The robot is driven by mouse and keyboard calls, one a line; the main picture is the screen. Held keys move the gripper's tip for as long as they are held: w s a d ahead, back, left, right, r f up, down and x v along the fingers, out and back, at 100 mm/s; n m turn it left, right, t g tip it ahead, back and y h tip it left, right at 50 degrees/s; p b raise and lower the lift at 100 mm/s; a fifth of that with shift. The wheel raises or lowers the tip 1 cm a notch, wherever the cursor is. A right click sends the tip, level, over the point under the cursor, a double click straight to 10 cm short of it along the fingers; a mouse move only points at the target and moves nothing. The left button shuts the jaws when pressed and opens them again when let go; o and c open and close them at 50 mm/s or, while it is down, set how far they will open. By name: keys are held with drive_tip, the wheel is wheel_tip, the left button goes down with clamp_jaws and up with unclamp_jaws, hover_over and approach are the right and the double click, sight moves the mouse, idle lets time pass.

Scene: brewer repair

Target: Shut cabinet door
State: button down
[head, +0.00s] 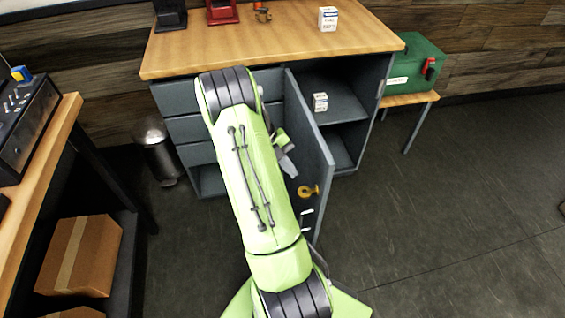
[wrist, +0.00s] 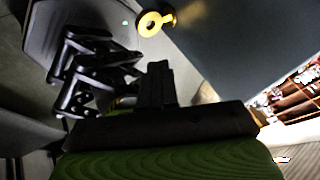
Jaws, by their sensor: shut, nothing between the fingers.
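The cabinet door (head: 312,150) is a grey panel standing wide open, swung out from the middle of the cabinet (head: 181,97). A brass fitting (head: 307,191) sits low on the door face; it shows at the top of the wrist view (wrist: 155,21), beside the dark door panel (wrist: 245,40). My gripper (wrist: 158,82) is shut and empty, near the door and below the brass fitting in the wrist view. In the head view my arm hides part of the cabinet, and the fingertips are hard to make out. I cannot tell whether they touch the door.
The open compartment holds a small white box (head: 320,102) on its shelf (head: 337,106). Another small box (head: 328,18) stands on the wooden top (head: 270,40). A green case (head: 414,62) is on a low table at right. A metal bin (head: 157,150) stands left. Floor at right is clear.

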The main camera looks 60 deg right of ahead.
sight(320, 187)
drive_tip(key=s+f, duration=0.1)
drive_tip(key=s+d+f+b, duration=0.1)
drive_tip(key=s, duration=0.1)
drive_tip(key=s+d+f, duration=0.1)
drive_tip(key=shift+s+d+f, duration=0.2)
drive_tip(key=shift+s+d, duration=0.45)
drive_tip(key=shift+d, duration=0.1)
